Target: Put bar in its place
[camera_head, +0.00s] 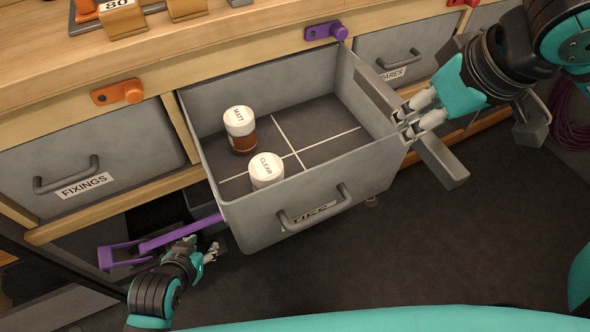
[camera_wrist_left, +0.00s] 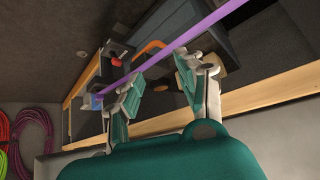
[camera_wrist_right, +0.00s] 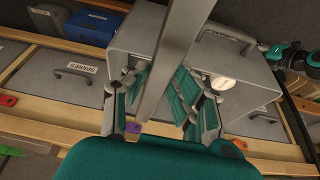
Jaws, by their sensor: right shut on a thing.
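A grey bar (camera_head: 441,163) is held in my right gripper (camera_head: 408,120), beside the right wall of the open drawer (camera_head: 245,220). It slants past the fingers at both ends. In the right wrist view the bar (camera_wrist_right: 176,45) passes between the fingers (camera_wrist_right: 158,95). My left gripper (camera_head: 208,252) is low, below the drawer's left front corner. In the left wrist view its fingers (camera_wrist_left: 158,80) are apart, with a long purple strip (camera_wrist_left: 190,37) crossing the view near them. I cannot tell whether they touch it.
The drawer holds a MATT jar (camera_head: 240,130) and a CLEAR jar (camera_head: 266,170); white lines divide its floor, and its right cells look empty. A purple hook (camera_head: 326,31) and an orange hook (camera_head: 118,92) sit on the bench edge. Closed FIXINGS (camera_head: 95,155) and SPARES (camera_head: 400,50) drawers flank it.

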